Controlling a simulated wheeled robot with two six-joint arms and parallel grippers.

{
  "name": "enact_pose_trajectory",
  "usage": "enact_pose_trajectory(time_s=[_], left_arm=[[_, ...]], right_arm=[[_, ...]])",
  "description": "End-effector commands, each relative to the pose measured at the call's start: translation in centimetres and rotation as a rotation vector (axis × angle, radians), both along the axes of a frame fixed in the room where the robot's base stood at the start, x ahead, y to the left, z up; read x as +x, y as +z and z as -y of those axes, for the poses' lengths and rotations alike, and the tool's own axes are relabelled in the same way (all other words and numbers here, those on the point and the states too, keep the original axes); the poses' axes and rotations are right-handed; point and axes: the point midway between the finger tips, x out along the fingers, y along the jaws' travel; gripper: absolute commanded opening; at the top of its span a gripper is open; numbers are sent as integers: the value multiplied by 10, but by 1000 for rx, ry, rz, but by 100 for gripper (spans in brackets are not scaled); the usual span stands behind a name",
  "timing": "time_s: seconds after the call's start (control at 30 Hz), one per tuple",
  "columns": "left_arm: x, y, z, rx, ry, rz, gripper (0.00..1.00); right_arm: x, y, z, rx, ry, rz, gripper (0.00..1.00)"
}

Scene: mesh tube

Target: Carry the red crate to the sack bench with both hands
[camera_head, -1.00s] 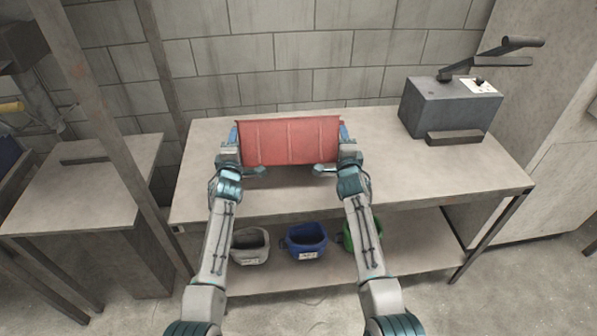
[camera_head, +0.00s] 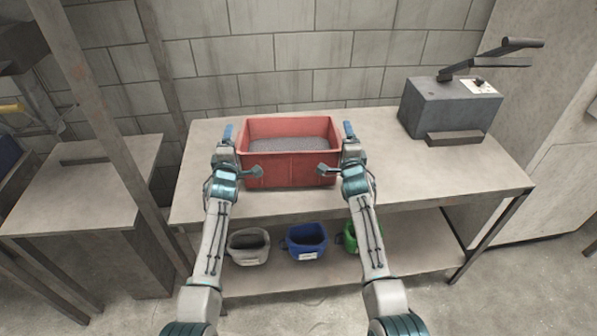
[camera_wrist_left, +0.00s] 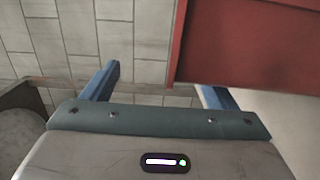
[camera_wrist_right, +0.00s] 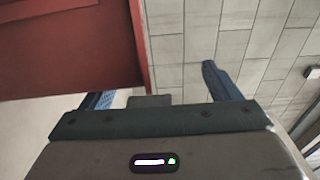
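The red crate (camera_head: 290,168) stands upright and level on the large bench (camera_head: 420,178), its open top showing grey, grainy contents. My left gripper (camera_head: 241,152) is open at the crate's left front corner, one finger along the left side and one before the front wall. My right gripper (camera_head: 336,150) is open in the same way at the right front corner. In the left wrist view the red crate (camera_wrist_left: 245,50) is at the right, near one finger. In the right wrist view the crate (camera_wrist_right: 75,50) is at the left. I cannot tell whether fingers touch it. No sacks are visible.
A dark grey lever machine (camera_head: 450,108) stands at the bench's right end. A smaller table (camera_head: 70,190) is at the left, behind a post (camera_head: 105,130). Grey (camera_head: 248,246), blue (camera_head: 305,240) and green (camera_head: 350,236) bins sit on the lower shelf. The bench between crate and machine is clear.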

Motion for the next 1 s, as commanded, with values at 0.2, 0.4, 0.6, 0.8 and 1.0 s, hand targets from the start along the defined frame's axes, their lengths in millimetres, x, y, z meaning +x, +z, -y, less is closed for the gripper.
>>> enact_pose_trajectory(time_s=[0.2, 0.4, 0.6, 0.8, 1.0], left_arm=[[1, 4, 0, 1, 0, 6, 98], [-1, 3, 0, 0, 0, 6, 98], [-18, 2, 0, -1, 1, 6, 98], [-48, 2, 0, -1, 1, 4, 98], [-71, 2, 0, 0, 1, 4, 98]], right_arm=[[1, 3, 0, -1, 0, 6, 80], [1, 4, 0, -1, 0, 7, 80], [1, 4, 0, 0, 0, 7, 80], [1, 4, 0, 0, 0, 7, 80], [1, 4, 0, 0, 0, 8, 80]])
